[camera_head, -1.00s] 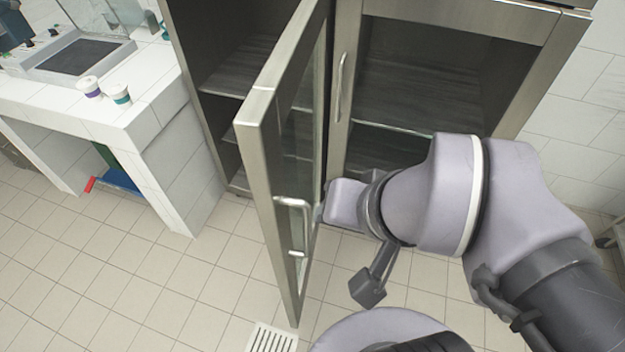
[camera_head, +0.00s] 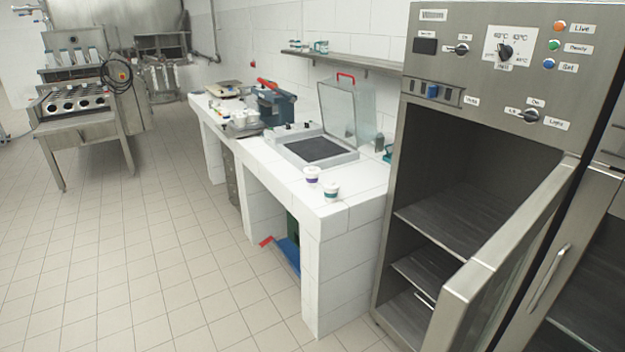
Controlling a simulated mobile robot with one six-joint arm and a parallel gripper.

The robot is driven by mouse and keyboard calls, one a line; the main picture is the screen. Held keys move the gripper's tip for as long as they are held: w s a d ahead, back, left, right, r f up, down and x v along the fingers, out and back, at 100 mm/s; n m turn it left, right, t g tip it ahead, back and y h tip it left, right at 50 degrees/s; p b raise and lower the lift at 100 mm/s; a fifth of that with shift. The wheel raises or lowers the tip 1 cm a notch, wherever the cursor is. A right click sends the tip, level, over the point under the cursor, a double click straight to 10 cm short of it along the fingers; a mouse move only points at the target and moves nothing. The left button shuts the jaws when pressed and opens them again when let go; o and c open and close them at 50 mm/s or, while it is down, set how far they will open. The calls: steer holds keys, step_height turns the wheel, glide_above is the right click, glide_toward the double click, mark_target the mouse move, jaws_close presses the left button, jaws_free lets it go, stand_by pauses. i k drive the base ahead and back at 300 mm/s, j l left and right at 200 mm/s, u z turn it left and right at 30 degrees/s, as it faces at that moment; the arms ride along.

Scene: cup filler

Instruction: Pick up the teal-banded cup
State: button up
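The teal-banded cup (camera_head: 331,193) stands upright on the near end of the white tiled counter (camera_head: 366,190), close to its corner. It is white with a teal band low on its side. A similar white cup with a purple band (camera_head: 312,175) stands just behind it to the left, upright. My gripper is out of this view, so its opening is hidden.
The steel cabinet (camera_head: 455,130) stands right of the counter with its glass door (camera_head: 500,265) swung open toward me. A glass-lidded machine (camera_head: 315,148) sits on the counter behind the cups. The tiled floor (camera_head: 180,280) left of the counter is clear.

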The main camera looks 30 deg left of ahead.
mark_target(330, 195)
steer(key=j+z, duration=0.25)
steer(key=j, duration=0.5)
steer(key=i+j+z, duration=0.25)
steer(key=j, duration=0.55)
steer(key=i+j+z, duration=0.3)
steer(key=j, duration=0.6)
steer(key=i+j+z, duration=0.25)
steer(key=j, duration=0.65)
steer(key=j+z, duration=0.3)
steer(key=j, duration=0.6)
steer(key=j+z, duration=0.1)
steer(key=j, duration=0.2)
steer(key=i, duration=0.05)
